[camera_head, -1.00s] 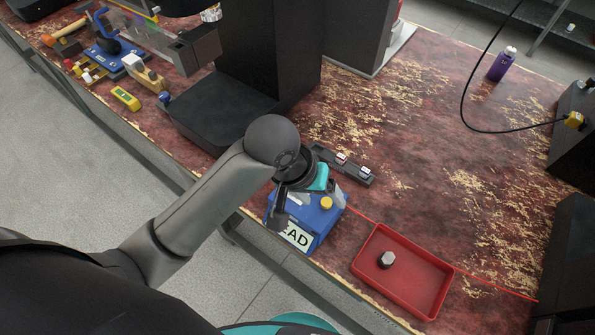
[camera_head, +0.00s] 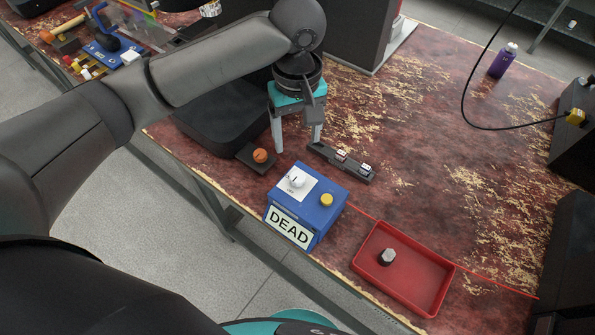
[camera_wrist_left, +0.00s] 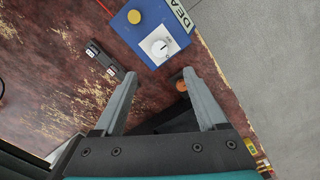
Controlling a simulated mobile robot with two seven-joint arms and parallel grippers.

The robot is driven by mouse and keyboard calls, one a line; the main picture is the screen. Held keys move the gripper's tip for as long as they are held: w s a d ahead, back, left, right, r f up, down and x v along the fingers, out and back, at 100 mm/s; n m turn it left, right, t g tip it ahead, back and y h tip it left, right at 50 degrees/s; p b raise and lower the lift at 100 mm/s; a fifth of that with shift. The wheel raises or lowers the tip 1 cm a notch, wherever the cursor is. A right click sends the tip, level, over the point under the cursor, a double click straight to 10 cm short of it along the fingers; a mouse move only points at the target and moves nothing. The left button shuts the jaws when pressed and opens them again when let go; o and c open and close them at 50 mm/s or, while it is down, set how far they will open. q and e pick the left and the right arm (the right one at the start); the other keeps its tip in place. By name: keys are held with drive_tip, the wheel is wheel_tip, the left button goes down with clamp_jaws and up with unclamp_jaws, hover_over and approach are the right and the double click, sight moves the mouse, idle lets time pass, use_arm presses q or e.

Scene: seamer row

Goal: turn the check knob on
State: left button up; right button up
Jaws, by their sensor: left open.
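A blue box (camera_head: 322,213) with a "DEAD" sign (camera_head: 289,229) on its front stands near the table's front edge. On its top are a white knob (camera_head: 297,181) on a white plate and a yellow button (camera_head: 326,200). The white knob also shows in the left wrist view (camera_wrist_left: 159,48), with a dark mark on it; its setting is too small to read. My left gripper (camera_head: 298,147) is open and empty, behind the box and apart from it. In the left wrist view its fingers (camera_wrist_left: 159,74) point toward the box. My right gripper is out of view.
An orange knob (camera_head: 260,156) on a dark base sits left of the fingers. A dark strip with two switches (camera_head: 342,165) lies behind the box. A red tray (camera_head: 425,306) holding a grey-topped piece (camera_head: 386,257) is at right. Bare table lies behind the tray.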

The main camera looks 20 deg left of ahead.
sight(297, 176)
use_arm(q)
wheel_tip(297, 176, down, 13)
drive_tip(key=b, duration=0.3)
drive_tip(key=shift+r, duration=0.1)
clamp_jaws()
idle(0.5)
